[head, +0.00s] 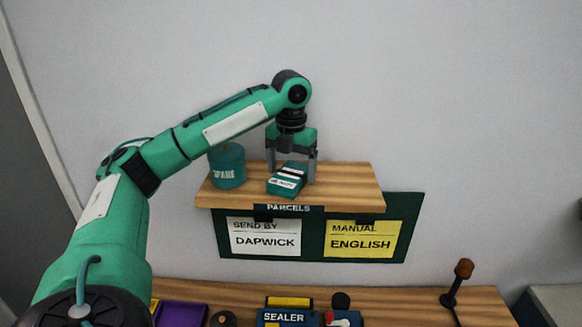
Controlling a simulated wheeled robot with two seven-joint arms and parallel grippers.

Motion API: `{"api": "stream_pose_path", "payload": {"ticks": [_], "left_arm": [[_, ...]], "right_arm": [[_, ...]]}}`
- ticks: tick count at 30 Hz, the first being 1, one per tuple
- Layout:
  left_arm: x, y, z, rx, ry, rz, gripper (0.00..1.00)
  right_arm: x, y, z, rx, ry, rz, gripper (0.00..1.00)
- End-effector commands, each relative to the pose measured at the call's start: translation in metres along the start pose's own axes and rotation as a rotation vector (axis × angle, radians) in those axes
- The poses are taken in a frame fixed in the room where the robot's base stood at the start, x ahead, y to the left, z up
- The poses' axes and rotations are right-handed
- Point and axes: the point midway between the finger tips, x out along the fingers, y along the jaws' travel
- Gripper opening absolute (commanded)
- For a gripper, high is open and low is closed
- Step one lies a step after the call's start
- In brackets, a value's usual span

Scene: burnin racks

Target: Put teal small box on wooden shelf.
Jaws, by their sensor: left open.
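The teal small box (286,181), with a white label and dark stripe, rests on the wooden shelf (345,186) marked PARCELS. My left gripper (291,173) points down over the box from behind and above, its fingers open on either side of it. I cannot tell whether a finger touches the box. My right gripper is not in view.
A teal round canister (227,166) stands at the shelf's left end; the right part of the shelf is bare. A green board with a white card (264,237) and yellow card (361,239) hangs below. Lower down, a wooden bench holds a sealer (285,317), a purple tray (182,314) and an orange-topped stalk (457,281).

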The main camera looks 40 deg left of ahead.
Motion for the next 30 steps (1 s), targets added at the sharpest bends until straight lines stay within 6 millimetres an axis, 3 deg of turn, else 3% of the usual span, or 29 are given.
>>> {"api": "stream_pose_path", "payload": {"ticks": [5, 10, 15, 30], "left_arm": [[-0.005, 0.0, 0.0, 0.0, -0.002, -0.001, 0.85], [-0.025, -0.001, 0.001, 0.0, -0.005, -0.002, 0.85], [-0.047, 0.0, 0.001, -0.001, -0.004, 0.0, 0.85], [-0.088, 0.0, 0.0, 0.0, -0.003, 0.0, 0.85]], "right_arm": [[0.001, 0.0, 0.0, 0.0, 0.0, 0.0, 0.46], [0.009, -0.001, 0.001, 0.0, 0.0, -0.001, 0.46], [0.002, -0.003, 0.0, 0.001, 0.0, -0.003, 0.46], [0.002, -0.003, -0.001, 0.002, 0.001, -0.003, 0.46]]}}
